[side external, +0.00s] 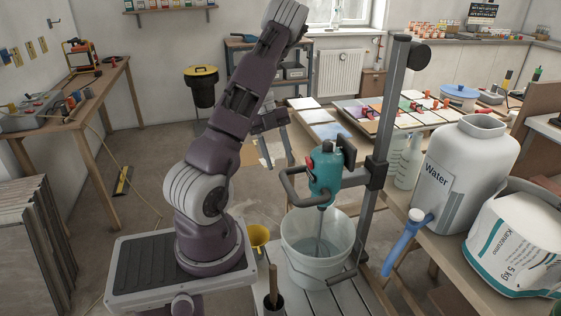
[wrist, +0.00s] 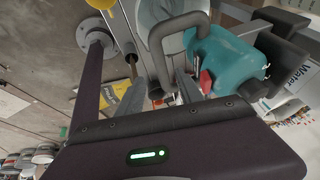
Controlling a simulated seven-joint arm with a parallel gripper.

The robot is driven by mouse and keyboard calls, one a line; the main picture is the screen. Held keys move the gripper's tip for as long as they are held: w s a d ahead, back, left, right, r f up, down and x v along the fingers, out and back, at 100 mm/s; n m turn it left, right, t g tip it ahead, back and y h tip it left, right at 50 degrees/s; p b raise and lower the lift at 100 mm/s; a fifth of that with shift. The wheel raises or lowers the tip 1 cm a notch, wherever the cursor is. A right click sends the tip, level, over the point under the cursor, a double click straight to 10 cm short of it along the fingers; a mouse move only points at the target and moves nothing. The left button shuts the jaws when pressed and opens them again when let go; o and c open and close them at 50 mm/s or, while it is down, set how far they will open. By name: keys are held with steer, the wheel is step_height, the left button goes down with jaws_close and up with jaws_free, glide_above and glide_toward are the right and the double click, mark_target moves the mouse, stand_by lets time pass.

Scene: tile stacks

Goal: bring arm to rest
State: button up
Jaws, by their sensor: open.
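My arm stands upright on its base at the left of the side external view, bent at the top edge of the picture. My gripper (side external: 276,158) hangs partly behind the arm, high above the floor, and looks empty. In the wrist view, the two grey fingers of my gripper (wrist: 160,92) are spread apart, with nothing held between them. The teal mixer (side external: 322,178) on its stand is to the right of my gripper in the side external view; it also shows beyond the fingers in the wrist view (wrist: 225,62).
The mixer's grey stand post (side external: 386,120) rises beside a white bucket (side external: 308,270). A yellow cup (side external: 257,236) is near my base. A water container (side external: 468,165) and a white sack (side external: 515,245) stand on the right bench. A tile table (side external: 330,130) is behind; open floor lies left.

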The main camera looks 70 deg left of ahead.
steer(key=w+a+r+n+t+y, duration=0.1)
steer(key=w+r+t+y, duration=0.55)
steer(key=w+r, duration=0.75)
steer(key=w+d+r+n+t+y, duration=0.35)
steer(key=d+r+n, duration=0.35)
steer(key=r, duration=0.4)
steer(key=s+d+f+n+g+h, duration=0.1)
steer(key=s+d+f+n+g, duration=0.1)
steer(key=s+d, duration=0.6)
steer(key=s+d+f+n+g+h, duration=0.2)
steer(key=s+d+f+n, duration=0.1)
steer(key=s+d+n, duration=0.2)
steer(key=s+d+f+n+g+h, duration=0.2)
steer(key=s+d+f+n, duration=0.1)
steer(key=s+d, duration=0.7)
steer(key=shift+s+d+g, duration=0.3)
steer(key=shift+d, duration=0.8)
